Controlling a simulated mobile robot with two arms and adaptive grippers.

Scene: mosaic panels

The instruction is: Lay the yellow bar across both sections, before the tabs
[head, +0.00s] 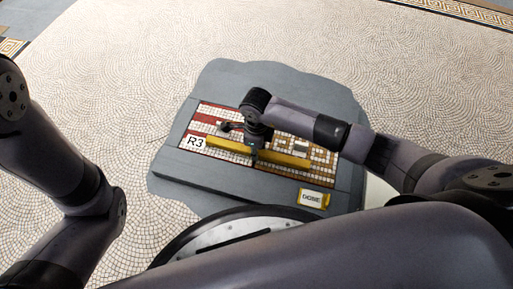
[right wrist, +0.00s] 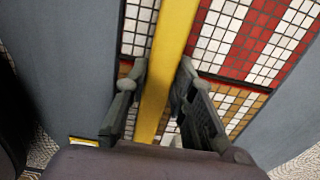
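The yellow bar (head: 285,158) spans the red-and-white section (head: 212,113) and the tan-and-white section (head: 322,160) of the mosaic panel. Whether it touches the tiles or is held just above them, I cannot tell. My right gripper (head: 255,153) is over the bar's middle, at the joint between the sections. In the right wrist view, its two fingers (right wrist: 160,75) stand on either side of the bar (right wrist: 170,45), close against it. My left arm shows at the left, but its gripper is out of view. I cannot make out the tabs clearly; my right arm hides part of the panel.
The panel lies on a grey slab (head: 225,75) on a pale mosaic floor (head: 120,120). A white R3 label (head: 196,142) is at the panel's left end. A yellow-edged label (head: 311,198) sits at the slab's near right. The floor around the slab is clear.

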